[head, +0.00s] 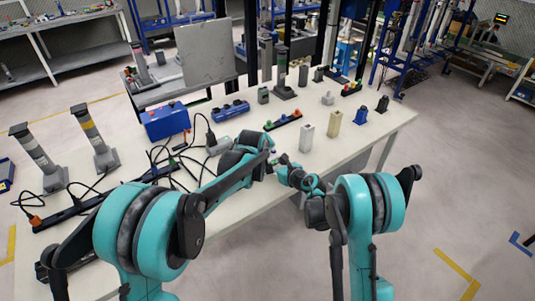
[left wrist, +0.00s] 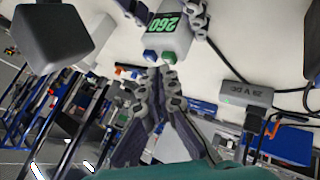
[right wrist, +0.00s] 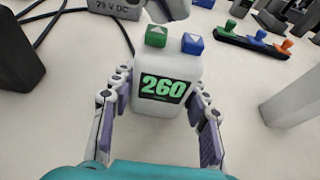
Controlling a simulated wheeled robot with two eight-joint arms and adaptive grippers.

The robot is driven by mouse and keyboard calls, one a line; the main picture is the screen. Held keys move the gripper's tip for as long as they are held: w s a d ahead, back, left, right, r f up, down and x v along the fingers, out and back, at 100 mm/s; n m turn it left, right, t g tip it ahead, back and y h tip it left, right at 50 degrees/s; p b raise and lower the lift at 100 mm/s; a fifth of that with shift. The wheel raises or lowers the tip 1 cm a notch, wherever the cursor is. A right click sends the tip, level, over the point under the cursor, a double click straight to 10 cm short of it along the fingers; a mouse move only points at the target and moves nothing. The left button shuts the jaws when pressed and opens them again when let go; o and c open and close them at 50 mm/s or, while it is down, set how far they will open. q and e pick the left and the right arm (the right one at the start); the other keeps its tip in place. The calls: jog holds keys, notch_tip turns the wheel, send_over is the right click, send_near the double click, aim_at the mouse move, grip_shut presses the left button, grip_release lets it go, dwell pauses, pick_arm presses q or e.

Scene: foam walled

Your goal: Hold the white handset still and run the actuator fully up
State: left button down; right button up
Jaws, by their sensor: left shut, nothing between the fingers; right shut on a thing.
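The white handset (right wrist: 150,103) stands between the fingers of my right gripper (right wrist: 163,88), which is shut on its sides. Its display (right wrist: 163,88) reads 260 in green. On its top are a green up-arrow button (right wrist: 156,36) and a blue down-arrow button (right wrist: 192,43). My left gripper (left wrist: 158,72) is shut and empty, its tips close to the green button (left wrist: 168,57) and blue button (left wrist: 150,56). I cannot tell whether they touch. In the head view the handset is mostly hidden by the grippers. Several upright columns stand around; I cannot tell which is the actuator.
A blue case (head: 165,121), a strip of coloured buttons (right wrist: 254,41) and pale blocks (head: 306,137) stand on the white table (head: 372,140). Two grey columns (head: 92,135) stand at the left.

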aim_at(267, 155)
pick_arm(q)
jog(key=shift+f, duration=0.5)
dwell(1.9)
jog(key=shift+r, duration=0.1)
dwell(1.6)
jog(key=shift+r, duration=0.8)
jog(key=shift+r, duration=2.55)
pick_arm(e)
jog(key=o, duration=1.3)
